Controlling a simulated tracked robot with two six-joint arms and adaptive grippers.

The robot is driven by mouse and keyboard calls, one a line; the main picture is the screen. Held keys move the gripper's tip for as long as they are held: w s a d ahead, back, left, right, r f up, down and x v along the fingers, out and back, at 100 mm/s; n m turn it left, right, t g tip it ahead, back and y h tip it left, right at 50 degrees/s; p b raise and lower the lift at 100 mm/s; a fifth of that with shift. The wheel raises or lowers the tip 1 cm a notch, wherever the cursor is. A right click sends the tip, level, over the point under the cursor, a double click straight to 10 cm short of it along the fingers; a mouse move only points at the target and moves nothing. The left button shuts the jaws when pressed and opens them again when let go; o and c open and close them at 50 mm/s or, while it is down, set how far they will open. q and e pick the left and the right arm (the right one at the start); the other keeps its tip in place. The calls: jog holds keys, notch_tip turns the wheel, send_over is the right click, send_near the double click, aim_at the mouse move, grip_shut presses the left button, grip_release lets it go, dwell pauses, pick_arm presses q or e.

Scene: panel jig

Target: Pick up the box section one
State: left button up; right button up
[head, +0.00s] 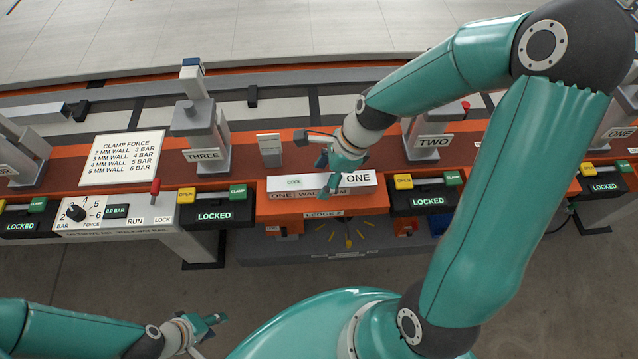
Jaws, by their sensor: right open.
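The box section one (358,180) is a pale bar marked "COOL" and "ONE". Whether the fingers touch the bar I cannot tell. The gripper hides part of the bar and of the label below. My left gripper (212,333) is low at the left, away from the bench, and its finger gap is unclear.
Clamp towers THREE (203,140) and TWO (425,135) stand on the orange rail. Black boxes marked LOCKED (215,216) flank the holder, with another (428,201) at right. A control panel (125,212) and clamp force sign (122,158) are left. The near floor is clear.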

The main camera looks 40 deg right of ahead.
jog(key=shift+w+a+f, duration=0.15)
jog(key=shift+a+f, duration=0.05)
jog(key=shift+f, duration=0.5)
grip_shut()
jog(key=shift+r, duration=0.2)
